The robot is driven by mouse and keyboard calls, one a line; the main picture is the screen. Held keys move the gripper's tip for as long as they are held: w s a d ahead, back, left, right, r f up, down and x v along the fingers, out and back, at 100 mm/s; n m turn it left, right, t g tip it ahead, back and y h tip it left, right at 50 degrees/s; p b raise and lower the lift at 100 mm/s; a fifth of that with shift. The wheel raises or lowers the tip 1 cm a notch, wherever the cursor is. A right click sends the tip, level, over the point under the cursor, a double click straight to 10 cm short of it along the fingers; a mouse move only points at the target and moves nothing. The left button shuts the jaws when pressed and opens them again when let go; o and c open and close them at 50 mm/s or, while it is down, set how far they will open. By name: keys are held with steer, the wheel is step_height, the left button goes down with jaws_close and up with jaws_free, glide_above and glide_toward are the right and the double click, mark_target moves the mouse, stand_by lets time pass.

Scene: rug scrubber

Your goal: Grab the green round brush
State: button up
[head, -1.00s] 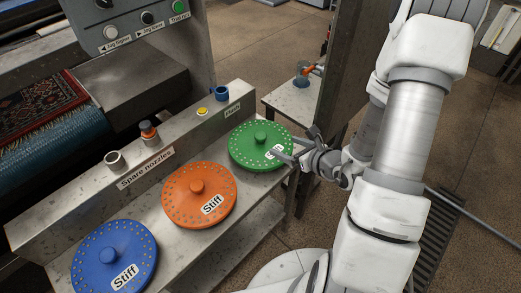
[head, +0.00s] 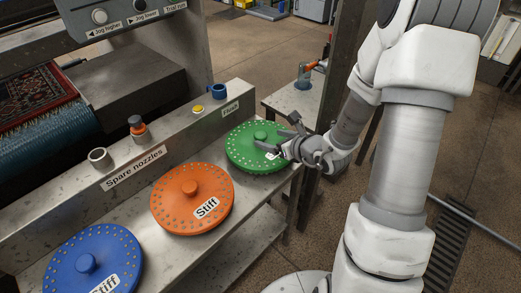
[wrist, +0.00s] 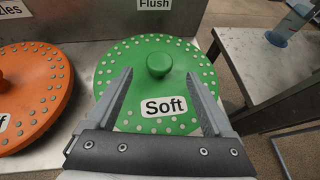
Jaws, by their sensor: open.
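The green round brush (head: 243,142) lies flat at the right end of the metal shelf, with a round knob in its middle. In the wrist view the green brush (wrist: 182,82) shows a "Soft" label, and its knob (wrist: 159,65) stands ahead of my fingertips. My gripper (head: 275,137) is over the brush's near right part in the head view. In the wrist view my gripper (wrist: 158,82) is open and empty, one finger on each side of the label. The knob is not between the fingers. I cannot tell whether the fingers touch the disc.
An orange brush (head: 180,208) and a blue brush (head: 75,275), both labelled "Stiff", lie to the left on the shelf. A ledge behind holds spare nozzles (head: 100,158). A small side table (head: 285,104) stands right of the shelf, beside a post.

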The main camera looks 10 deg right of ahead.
mark_target(263, 136)
steer(key=b+x, duration=0.1)
steer(key=x, duration=0.5)
steer(key=shift+w+a+f, duration=0.15)
steer(key=shift+w+f, duration=0.05)
steer(key=shift+w, duration=0.1)
jaws_close()
steer(key=shift+r, duration=0.15)
stand_by(0.4)
